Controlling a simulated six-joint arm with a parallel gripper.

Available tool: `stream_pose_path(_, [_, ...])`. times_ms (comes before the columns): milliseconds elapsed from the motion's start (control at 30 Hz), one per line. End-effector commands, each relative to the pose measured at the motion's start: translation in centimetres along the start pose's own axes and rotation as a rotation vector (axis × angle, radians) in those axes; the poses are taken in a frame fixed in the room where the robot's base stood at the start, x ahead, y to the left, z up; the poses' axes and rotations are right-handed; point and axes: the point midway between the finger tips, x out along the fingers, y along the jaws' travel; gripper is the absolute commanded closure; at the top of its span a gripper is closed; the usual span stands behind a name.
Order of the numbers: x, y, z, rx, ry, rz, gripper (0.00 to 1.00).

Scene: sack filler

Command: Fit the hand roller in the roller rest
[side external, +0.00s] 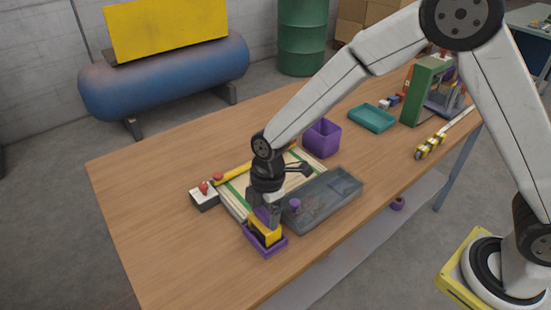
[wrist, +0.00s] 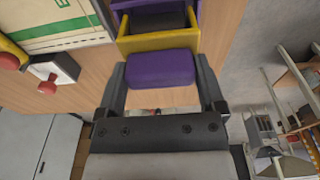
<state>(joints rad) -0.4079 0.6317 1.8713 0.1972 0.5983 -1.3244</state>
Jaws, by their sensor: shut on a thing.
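The hand roller (side external: 268,232) has a yellow frame, a dark roller and a purple handle. My gripper (wrist: 161,78) is shut on the purple handle (wrist: 160,69), with one finger on each side. The yellow frame (wrist: 158,41) and black roller (wrist: 160,20) show beyond it in the wrist view. The purple roller rest (side external: 265,250) stands at the table's near edge, with the roller low at its opening. I cannot tell whether the roller touches the bottom of the rest.
A grey see-through bin (side external: 325,199) stands close on the right. A framed board (side external: 236,190) with a yellow bar and a white switch box with a red knob (side external: 204,195) lie behind and left. A purple square container (side external: 322,138) stands farther back. The left tabletop is clear.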

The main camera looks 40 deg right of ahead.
Motion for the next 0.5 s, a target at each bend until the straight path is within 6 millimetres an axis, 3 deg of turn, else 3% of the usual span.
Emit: stream_pose_path(500, [1.1,0.0,0.1,0.0,0.0,0.001,0.71])
